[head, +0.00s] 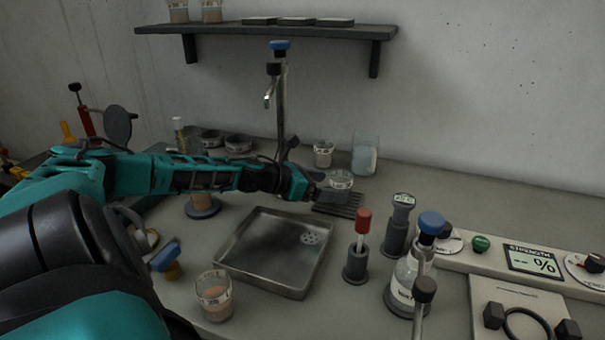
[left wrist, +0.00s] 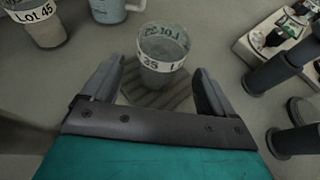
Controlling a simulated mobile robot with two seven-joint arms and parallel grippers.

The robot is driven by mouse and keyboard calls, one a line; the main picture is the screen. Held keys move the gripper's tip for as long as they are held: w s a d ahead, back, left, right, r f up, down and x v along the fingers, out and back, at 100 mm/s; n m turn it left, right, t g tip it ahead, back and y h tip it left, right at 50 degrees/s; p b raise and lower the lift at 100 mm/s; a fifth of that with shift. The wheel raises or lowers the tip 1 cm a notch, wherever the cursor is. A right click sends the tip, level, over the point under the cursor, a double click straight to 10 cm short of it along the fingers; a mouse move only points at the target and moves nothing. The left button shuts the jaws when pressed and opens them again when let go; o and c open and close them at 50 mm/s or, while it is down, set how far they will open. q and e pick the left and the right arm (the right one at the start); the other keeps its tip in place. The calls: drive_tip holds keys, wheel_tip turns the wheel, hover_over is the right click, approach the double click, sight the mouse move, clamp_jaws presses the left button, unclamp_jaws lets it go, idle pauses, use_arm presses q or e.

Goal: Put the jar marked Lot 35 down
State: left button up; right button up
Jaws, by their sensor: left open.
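The jar marked Lot 35 (head: 341,181) is a clear cup with a white label band; "35 L" shows on it in the left wrist view (left wrist: 162,68). It looks upright at the dark slatted rack (head: 338,208), whose slats also show below the jar in the left wrist view (left wrist: 150,95). My left gripper (head: 318,192) is open, its fingers (left wrist: 158,92) spread on either side of the near side of the jar, with gaps visible between fingers and glass. The jar's base contact is partly hidden. My right gripper is not in view.
A jar marked Lot 45 (left wrist: 42,25) and a clear beaker (head: 366,158) stand behind the rack. A metal tray (head: 270,282) lies in front, with a red-topped tool (head: 361,225) and a blue-capped bottle (head: 405,275) to the right. Another jar (head: 214,301) stands at the front.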

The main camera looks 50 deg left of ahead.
use_arm(q)
drive_tip(key=shift+p+v, duration=0.45)
drive_tip(key=shift+v, duration=1)
drive_tip(key=shift+p+v, duration=0.6)
drive_tip(key=shift+v, duration=0.3)
drive_tip(key=shift+s+a+r+p, duration=0.15)
drive_tip(key=shift+s+r+p, duration=0.15)
drive_tip(key=shift+s, duration=0.2)
drive_tip(key=shift+s+f, duration=0.1)
drive_tip(key=shift+s, duration=0.05)
